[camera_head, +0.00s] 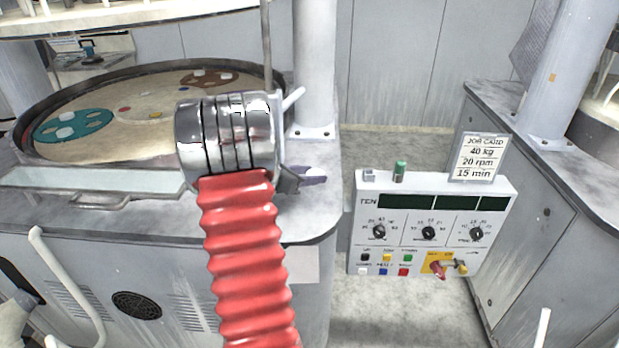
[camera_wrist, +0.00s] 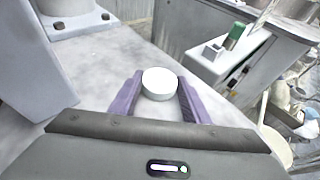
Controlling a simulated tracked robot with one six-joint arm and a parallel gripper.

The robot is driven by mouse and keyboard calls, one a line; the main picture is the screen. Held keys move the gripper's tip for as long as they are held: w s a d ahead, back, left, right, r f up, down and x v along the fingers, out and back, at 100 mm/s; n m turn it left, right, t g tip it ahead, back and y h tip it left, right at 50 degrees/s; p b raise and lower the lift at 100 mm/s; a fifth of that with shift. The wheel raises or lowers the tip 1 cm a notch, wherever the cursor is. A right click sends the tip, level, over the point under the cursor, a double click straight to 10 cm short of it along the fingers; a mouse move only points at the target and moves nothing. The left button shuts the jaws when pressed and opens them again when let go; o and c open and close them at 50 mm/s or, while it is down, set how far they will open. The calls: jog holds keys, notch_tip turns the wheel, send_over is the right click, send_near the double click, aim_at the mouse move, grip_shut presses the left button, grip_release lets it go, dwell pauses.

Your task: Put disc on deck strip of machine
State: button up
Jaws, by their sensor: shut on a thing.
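A small white disc (camera_wrist: 160,82) sits between the purple fingers of my gripper (camera_wrist: 161,95) in the wrist view. My gripper is shut on it. In the head view the gripper (camera_head: 309,176) is over the right part of the machine's grey deck strip (camera_head: 308,214), beside the round platen; the disc shows there only as a small pale patch (camera_head: 317,172). In the wrist view the deck (camera_wrist: 100,62) lies under and around the fingers. I cannot tell whether the disc touches the deck.
The platen (camera_head: 125,139) holds a teal carrier (camera_head: 60,132) and a brown carrier (camera_head: 197,77). A white column (camera_head: 314,60) stands behind the gripper. A control panel (camera_head: 402,272) with a job card (camera_head: 479,157) and green-capped item (camera_head: 400,170) is to the right, across a gap.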

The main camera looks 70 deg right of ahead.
jog(key=shift+f, duration=0.1)
jog(key=o, duration=1.1)
jog(key=shift+w+a+r, duration=0.3)
jog(key=shift+a+r, duration=0.05)
jog(key=shift+a, duration=0.05)
jog(key=v, duration=0.6)
jog(key=shift+a, duration=0.2)
jog(key=shift+w, duration=0.15)
